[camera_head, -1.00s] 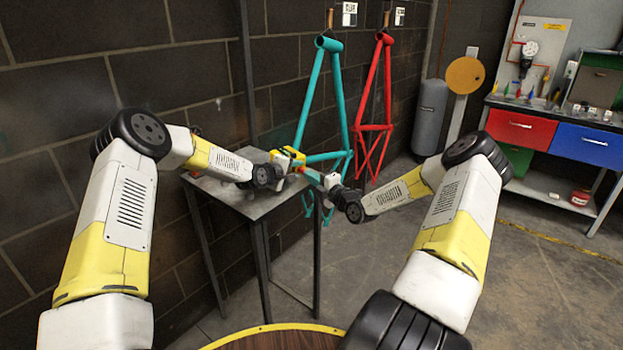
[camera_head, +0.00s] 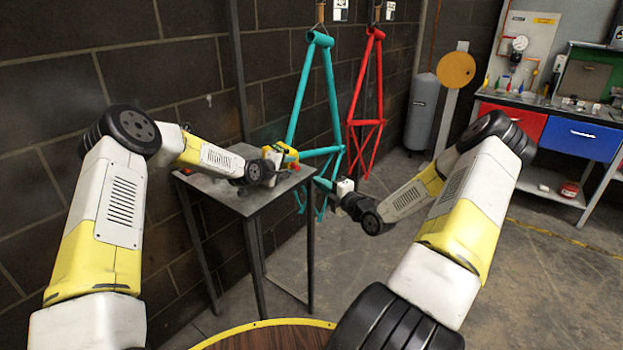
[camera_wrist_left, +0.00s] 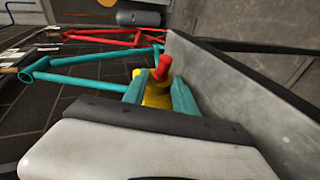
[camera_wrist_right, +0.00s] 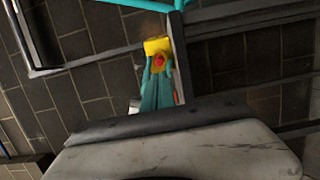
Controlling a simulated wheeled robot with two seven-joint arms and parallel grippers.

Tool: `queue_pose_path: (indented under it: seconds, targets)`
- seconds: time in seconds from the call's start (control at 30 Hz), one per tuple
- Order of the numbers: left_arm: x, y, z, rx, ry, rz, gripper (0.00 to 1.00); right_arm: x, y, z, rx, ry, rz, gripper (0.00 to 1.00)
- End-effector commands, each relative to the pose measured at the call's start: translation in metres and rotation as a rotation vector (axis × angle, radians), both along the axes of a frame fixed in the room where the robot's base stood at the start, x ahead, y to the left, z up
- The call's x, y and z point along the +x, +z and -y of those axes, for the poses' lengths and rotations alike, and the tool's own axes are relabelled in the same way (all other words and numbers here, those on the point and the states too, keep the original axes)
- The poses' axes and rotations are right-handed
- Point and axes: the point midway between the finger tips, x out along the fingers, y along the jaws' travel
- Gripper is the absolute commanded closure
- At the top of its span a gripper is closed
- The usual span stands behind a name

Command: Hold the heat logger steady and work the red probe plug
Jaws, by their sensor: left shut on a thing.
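The heat logger is a yellow body (camera_head: 290,154) at the right edge of the small metal table. My left gripper (camera_wrist_left: 158,92) is shut on it, with teal fingers on both sides of the yellow body in the left wrist view. The red probe plug (camera_wrist_left: 161,68) stands out from the logger's far end. My right gripper (camera_head: 322,183) is off the table's right side, apart from the logger. In the right wrist view the plug (camera_wrist_right: 159,60) shows in the gap between its teal fingertips, against the yellow logger (camera_wrist_right: 157,46), so it looks open and empty.
The small metal table (camera_head: 235,197) has bare top to the front. A teal bicycle frame (camera_head: 298,95) and a red one (camera_head: 371,85) hang behind it by the dark block wall. A workbench (camera_head: 560,110) stands at the far right. The floor between is clear.

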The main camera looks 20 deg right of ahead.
Motion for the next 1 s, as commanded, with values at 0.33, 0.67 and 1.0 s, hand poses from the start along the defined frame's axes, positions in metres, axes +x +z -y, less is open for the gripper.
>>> queue_pose_path:
  seconds: [0.33, 0.67, 1.0]
  targets:
    - [0.000, 0.001, 0.000, -0.001, 0.001, 0.001, 1.00, -0.053, 0.000, 0.023, 0.000, 0.000, -0.001, 1.00]
    - [0.000, 0.001, 0.000, -0.001, 0.001, 0.001, 1.00, -0.060, 0.000, 0.026, 0.001, 0.000, 0.000, 1.00]
    - [0.000, -0.001, -0.001, 0.001, 0.000, -0.001, 0.41, -0.059, 0.000, 0.026, 0.001, 0.000, 0.000, 1.00]
